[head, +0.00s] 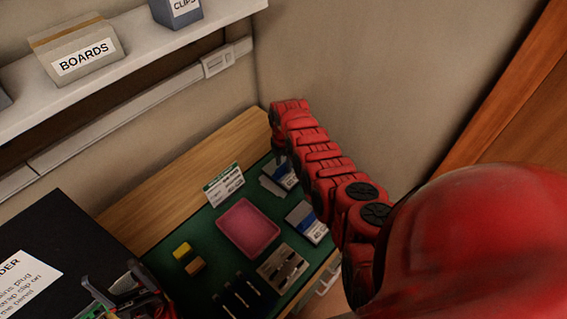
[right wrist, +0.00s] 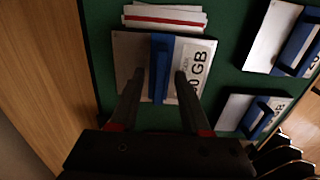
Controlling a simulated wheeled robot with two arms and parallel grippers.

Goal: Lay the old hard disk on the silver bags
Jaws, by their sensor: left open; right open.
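A silver hard disk (right wrist: 129,55) with a blue upright grip (right wrist: 161,68) and a label ending in "GB" lies on the green mat in the right wrist view. My right gripper (right wrist: 158,88) is open, its fingers on either side of the blue grip with gaps visible. Whether this is the old disk I cannot tell. My left gripper (head: 125,290) is at the lower left of the head view, open.
Two more silver pieces with blue grips (right wrist: 275,35) (right wrist: 252,112) lie to the right. In the head view, a pink tray (head: 248,228), yellow blocks (head: 186,254), a sign card (head: 223,186) and a tan holder (head: 282,267) share the green mat. A wall stands behind.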

